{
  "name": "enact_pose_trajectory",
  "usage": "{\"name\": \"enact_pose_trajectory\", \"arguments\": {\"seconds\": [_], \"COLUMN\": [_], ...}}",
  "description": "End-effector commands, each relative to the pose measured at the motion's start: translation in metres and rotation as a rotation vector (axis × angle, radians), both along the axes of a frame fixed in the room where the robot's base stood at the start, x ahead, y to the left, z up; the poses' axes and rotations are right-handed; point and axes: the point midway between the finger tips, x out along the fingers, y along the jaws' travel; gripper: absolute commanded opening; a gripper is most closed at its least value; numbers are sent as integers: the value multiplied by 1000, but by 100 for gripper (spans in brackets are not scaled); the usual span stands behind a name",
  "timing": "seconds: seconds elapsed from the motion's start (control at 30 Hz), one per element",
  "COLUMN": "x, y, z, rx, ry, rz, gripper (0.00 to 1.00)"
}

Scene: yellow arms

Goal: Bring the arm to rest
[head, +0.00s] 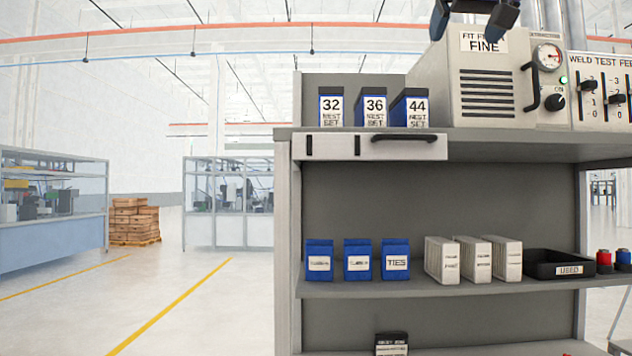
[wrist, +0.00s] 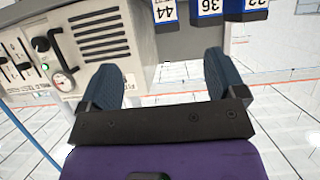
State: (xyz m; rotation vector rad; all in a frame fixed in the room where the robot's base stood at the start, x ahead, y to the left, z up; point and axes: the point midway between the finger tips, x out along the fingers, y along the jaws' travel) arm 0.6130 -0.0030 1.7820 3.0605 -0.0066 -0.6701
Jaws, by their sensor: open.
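My gripper (head: 472,8) shows at the top edge of the head view, in front of and above the beige machine. Only its dark lower part is in that view. In the wrist view its two blue-grey fingers (wrist: 160,78) stand wide apart with nothing between them. The wrist view is upside down. The rest of my arm is out of the head view.
A grey shelf unit (head: 440,144) carries the beige machine (head: 487,85), with boxes marked 32, 36 and 44 (head: 375,107) to its left. Blue packets (head: 358,262), white boxes (head: 472,260) and a black tray (head: 545,264) sit below.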

Motion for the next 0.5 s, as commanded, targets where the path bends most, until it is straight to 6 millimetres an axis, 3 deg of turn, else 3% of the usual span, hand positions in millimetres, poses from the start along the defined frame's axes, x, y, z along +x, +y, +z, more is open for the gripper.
{"name": "enact_pose_trajectory", "arguments": {"seconds": [0.27,0.5], "x": [-10,-26], "y": [-7,-19], "z": [-43,-112], "rx": [-15,-29], "ry": [70,177], "rz": [-4,-9], "gripper": [89,89]}}
